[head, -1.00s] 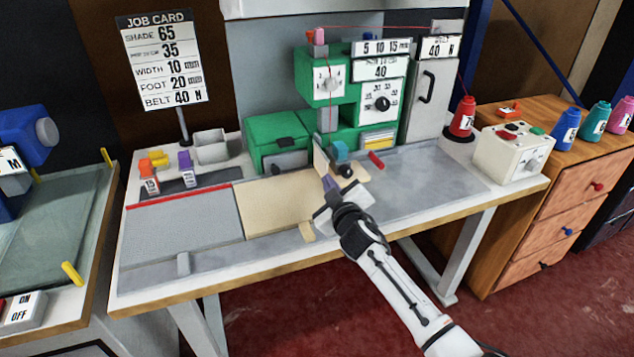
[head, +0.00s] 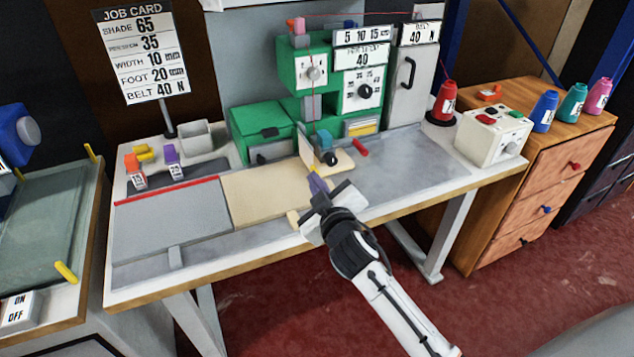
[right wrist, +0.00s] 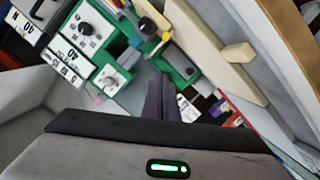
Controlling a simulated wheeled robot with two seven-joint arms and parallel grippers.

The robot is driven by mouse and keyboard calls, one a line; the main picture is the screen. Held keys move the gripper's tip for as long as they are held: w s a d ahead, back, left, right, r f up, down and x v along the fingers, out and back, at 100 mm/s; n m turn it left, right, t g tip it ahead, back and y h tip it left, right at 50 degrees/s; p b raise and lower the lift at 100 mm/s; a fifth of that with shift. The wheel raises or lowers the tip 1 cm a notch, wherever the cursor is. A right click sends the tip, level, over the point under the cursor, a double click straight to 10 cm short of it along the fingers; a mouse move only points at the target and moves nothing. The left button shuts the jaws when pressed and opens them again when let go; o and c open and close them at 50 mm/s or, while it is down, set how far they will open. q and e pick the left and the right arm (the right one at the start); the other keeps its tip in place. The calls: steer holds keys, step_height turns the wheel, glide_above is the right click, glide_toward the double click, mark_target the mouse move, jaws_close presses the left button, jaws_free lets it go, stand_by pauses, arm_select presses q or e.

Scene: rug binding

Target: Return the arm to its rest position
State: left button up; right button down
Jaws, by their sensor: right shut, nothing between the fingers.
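My right gripper (head: 317,184) is shut and empty, with slim purple fingers. It hangs over the front part of the sewing bench, just in front of the green sewing machine (head: 305,90) and its small wooden plate (head: 343,161). The right arm reaches in from the lower right. In the right wrist view the two fingers (right wrist: 160,98) lie together with nothing between them, and the green machine (right wrist: 110,80) shows beyond. My left gripper is not in view.
A wooden drawer cabinet (head: 540,180) stands at the right. Red floor (head: 330,300) is open in front of the bench.

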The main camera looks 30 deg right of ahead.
steer(key=s+a+f+m+g+y, duration=0.1)
steer(key=s+a+f+g+y, duration=0.1)
steer(key=s+f, duration=1)
steer(key=s+a+f+m+g+y, duration=0.2)
steer(key=s+a+f+g, duration=0.3)
steer(key=s+f, duration=0.7)
steer(key=s+a+y, duration=0.1)
steer(key=s+a, duration=0.1)
steer(key=s, duration=0.5)
steer(key=shift+s+d, duration=0.1)
steer(key=shift+s, duration=0.05)
